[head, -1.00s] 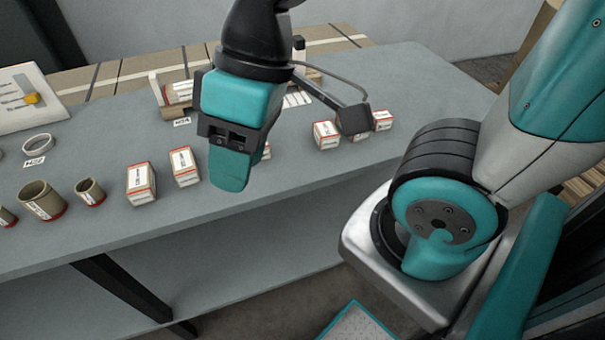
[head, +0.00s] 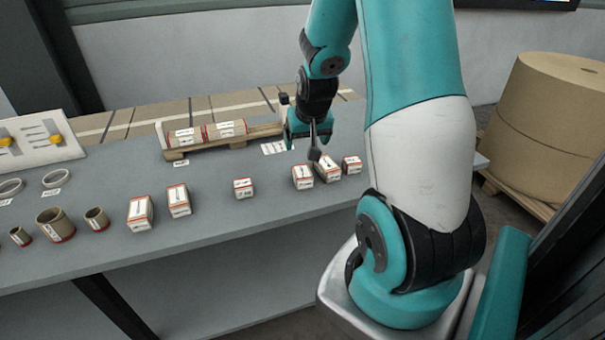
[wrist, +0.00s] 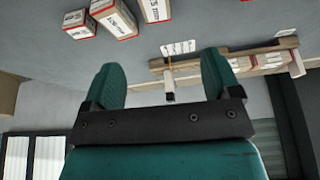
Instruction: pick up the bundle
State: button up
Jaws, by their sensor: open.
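Several small tan packs with white labels and red edges stand on the grey table; which one is the bundle I cannot tell. One small pack (head: 243,188) stands alone mid-table. A group at the right has a left pack (head: 302,177), a middle pack (head: 326,169) and a right pack (head: 352,165). Two larger packs (head: 140,212) (head: 179,201) stand at the left. My gripper (head: 303,137) is above the table, behind the right group. In the wrist view my gripper (wrist: 162,82) is open, with nothing between its fingers; packs (wrist: 113,18) show at upper left.
A wooden rack (head: 225,143) with labelled brown rolls (head: 184,138) stands at the back, left of my gripper. A label card (head: 275,148) lies beside it. Cardboard tubes (head: 55,224) and rings stand at the left. A huge paper roll (head: 553,120) stands on a pallet beyond the table.

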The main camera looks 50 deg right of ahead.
jog(key=p, duration=0.2)
send_near(303, 172)
jog(key=x, duration=0.5)
jog(key=shift+w+a+f, duration=0.1)
jog(key=shift+w+a, duration=0.05)
jog(key=shift+p+x, duration=1.25)
jog(key=shift+x, duration=1.45)
jog(key=c, duration=1.3)
